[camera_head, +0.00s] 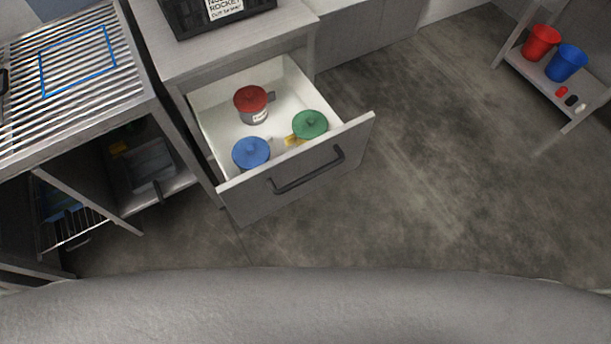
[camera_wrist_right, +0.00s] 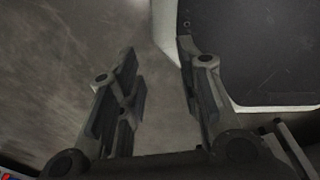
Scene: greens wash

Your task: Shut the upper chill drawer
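The upper chill drawer (camera_head: 300,177) stands pulled out of its grey cabinet in the head view, with a dark bar handle (camera_head: 308,172) on its front. Inside are a pot with a red lid (camera_head: 251,99), one with a blue lid (camera_head: 250,153) and one with a green lid (camera_head: 310,125). My right gripper (camera_wrist_right: 155,75) is open and empty in the right wrist view, above bare floor. Neither gripper shows in the head view, so their places relative to the drawer cannot be told.
A black labelled crate (camera_head: 215,14) sits on the cabinet top. A slatted rack (camera_head: 60,75) with a blue outline stands at the left. At the right, a low shelf (camera_head: 545,85) holds a red bucket (camera_head: 541,43) and a blue bucket (camera_head: 566,63). The floor (camera_head: 430,180) between is clear.

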